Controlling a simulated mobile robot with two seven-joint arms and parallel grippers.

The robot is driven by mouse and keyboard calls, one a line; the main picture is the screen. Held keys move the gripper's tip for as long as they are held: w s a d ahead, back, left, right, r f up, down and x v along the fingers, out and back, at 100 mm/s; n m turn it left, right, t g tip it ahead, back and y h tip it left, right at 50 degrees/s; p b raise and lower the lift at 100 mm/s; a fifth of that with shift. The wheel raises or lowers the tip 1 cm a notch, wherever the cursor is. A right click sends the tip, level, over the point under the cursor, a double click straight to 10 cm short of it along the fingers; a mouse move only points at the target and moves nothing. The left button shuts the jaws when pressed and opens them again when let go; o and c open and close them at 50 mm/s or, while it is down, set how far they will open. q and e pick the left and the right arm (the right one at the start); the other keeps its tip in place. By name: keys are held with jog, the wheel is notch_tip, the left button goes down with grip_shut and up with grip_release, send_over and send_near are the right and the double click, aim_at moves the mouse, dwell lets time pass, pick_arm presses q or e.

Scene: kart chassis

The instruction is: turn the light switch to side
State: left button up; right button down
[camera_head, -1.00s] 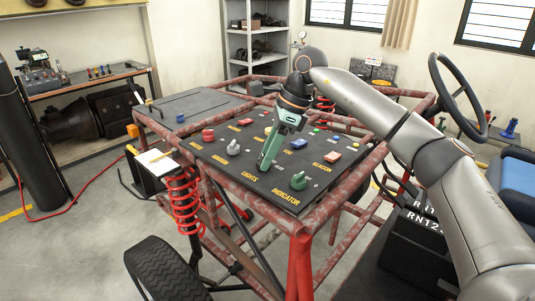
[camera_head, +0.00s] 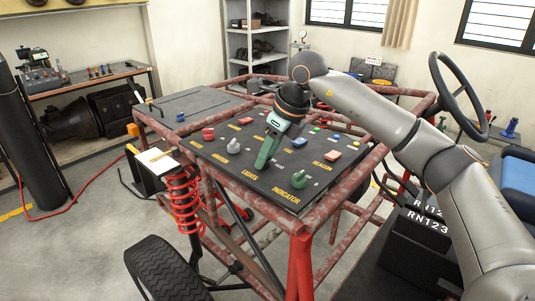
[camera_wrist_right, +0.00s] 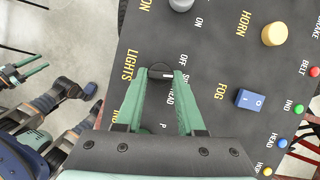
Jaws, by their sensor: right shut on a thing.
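The light switch is a dark knob (camera_wrist_right: 160,71) with a white mark, beside the yellow LIGHTS lettering on the black panel. In the right wrist view its mark points right, towards the OFF and partly covered SIDE labels; I cannot tell exactly which. My right gripper (camera_wrist_right: 160,80) is shut on this knob, with a green finger on either side. In the head view the right gripper (camera_head: 262,164) reaches down to the panel and hides the knob. My left gripper (camera_wrist_right: 24,74) shows at the left edge of the wrist view, away from the panel; its opening is unclear.
The panel (camera_head: 228,170) sits in a red tube frame (camera_head: 300,225). A green indicator knob (camera_head: 299,180) is close to the right gripper. A grey knob (camera_head: 233,146), a red knob (camera_head: 208,134) and a blue rocker (camera_wrist_right: 250,100) are also near. A steering wheel (camera_head: 458,95) stands at right.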

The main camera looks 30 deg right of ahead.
jog(key=shift+a+m+h, duration=0.1)
jog(key=shift+m+h, duration=0.2)
jog(key=shift+m, duration=0.7)
jog(key=c, duration=0.5)
grip_release()
jog(key=v, duration=1.2)
jog(key=shift+s+r, duration=0.2)
jog(key=shift+s, duration=0.05)
